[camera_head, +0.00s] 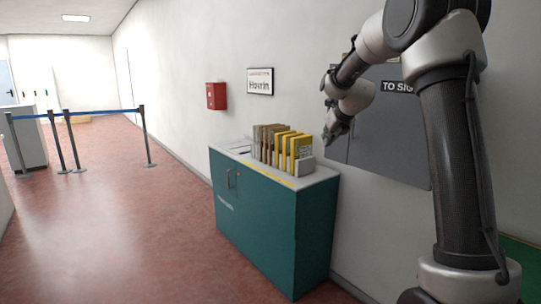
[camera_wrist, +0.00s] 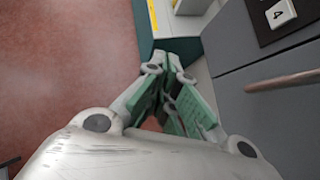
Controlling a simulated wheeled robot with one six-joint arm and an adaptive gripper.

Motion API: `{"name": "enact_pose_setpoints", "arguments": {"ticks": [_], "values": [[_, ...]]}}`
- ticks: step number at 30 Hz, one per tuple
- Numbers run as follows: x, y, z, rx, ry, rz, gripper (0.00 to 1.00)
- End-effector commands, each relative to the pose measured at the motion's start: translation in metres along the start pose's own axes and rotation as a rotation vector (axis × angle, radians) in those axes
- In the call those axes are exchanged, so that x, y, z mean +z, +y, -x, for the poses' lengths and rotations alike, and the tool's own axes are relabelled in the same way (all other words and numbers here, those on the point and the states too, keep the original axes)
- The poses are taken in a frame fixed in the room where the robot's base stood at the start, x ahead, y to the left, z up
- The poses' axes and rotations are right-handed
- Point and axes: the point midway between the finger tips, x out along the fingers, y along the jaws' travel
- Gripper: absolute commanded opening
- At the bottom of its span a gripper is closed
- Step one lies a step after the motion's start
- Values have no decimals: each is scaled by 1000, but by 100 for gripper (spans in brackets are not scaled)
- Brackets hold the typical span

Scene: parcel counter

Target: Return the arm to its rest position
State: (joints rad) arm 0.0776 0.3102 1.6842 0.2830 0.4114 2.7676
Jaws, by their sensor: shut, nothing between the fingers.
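My arm (camera_head: 450,150) rises at the right of the head view and bends over toward the wall. Its gripper (camera_head: 335,135) hangs near the grey wall panel, to the right of and above the cabinet's right end; it is small there. In the wrist view my gripper (camera_wrist: 168,68) shows its green-padded fingers drawn together at the tips, shut and with nothing seen between them. The fingers point toward the cabinet's edge and appear apart from it.
A teal cabinet (camera_head: 265,225) with a pale top carries several upright yellow and brown parcels (camera_head: 282,143). A grey panel (camera_head: 390,145) hangs on the wall behind my arm. A red box (camera_head: 216,95) is on the wall. The red floor (camera_head: 110,230) at left is clear up to belt barriers (camera_head: 148,140).

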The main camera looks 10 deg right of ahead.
Motion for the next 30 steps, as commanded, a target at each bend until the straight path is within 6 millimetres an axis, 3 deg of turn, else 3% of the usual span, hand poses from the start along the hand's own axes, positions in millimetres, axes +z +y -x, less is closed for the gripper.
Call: {"name": "enact_pose_setpoints", "arguments": {"ticks": [4, 7, 10, 13, 17, 20, 24, 27, 30], "values": [[-3, 1, 0, 6, 13, 180, 0], [-18, 4, -1, 31, 59, 465, 0], [-61, 8, -4, 105, 152, 825, 0], [-102, 14, 13, 207, 216, 1194, 0], [-152, 24, 59, 373, 247, 1675, 0], [-192, 33, 107, 518, 230, 2044, 0], [-257, 45, 185, 728, 149, 2540, 0], [-300, 51, 232, 823, 88, 2784, 0], [-335, 55, 267, 841, 64, 2915, 0]]}}
